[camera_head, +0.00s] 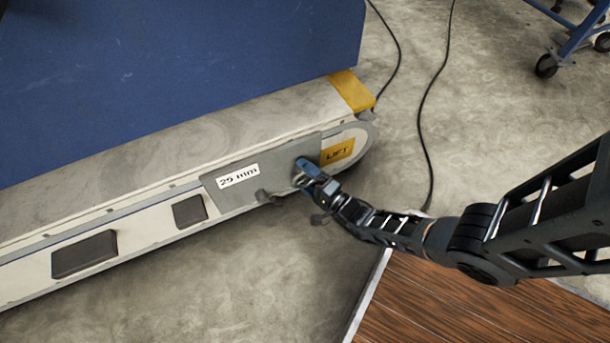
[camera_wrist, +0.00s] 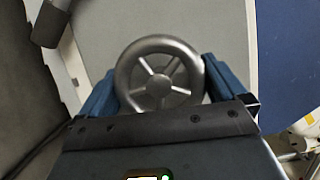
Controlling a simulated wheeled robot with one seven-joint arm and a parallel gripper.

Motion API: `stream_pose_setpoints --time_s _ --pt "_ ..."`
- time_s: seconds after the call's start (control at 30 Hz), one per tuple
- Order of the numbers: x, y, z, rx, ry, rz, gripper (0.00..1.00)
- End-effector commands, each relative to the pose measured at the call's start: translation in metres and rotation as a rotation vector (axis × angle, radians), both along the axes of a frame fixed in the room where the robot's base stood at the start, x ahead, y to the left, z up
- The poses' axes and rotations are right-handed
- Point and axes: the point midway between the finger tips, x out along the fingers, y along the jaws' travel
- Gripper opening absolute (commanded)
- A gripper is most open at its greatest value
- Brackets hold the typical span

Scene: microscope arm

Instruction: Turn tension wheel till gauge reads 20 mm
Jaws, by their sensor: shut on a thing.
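The tension wheel (camera_wrist: 160,75) is a round grey metal handwheel with several spokes, seen face-on in the wrist view. My gripper (camera_head: 305,172) reaches the side plate of the long machine in the head view. Its two blue fingers lie on either side of the wheel and are shut on its rim. In the head view the gripper mostly hides the wheel. The gauge label (camera_head: 239,176) is white, sits on the grey plate to the left of the gripper, and reads 25 mm.
A yellow LIFT label (camera_head: 337,151) is right of the gripper. A dark knob (camera_head: 266,197) sticks out below the gauge, left of the gripper. A blue block (camera_head: 180,70) stands on the machine. Black cables (camera_head: 424,120) cross the floor; a wooden platform (camera_head: 470,300) lies at front right.

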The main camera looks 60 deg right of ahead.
Motion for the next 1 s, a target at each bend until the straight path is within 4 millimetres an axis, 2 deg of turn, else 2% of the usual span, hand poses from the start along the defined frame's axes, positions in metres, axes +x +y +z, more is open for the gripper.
stream_pose_setpoints --time_s 1.0 --pt "-0.0001 0.001 -0.0015 0.258 -0.17 0.003 0.68"
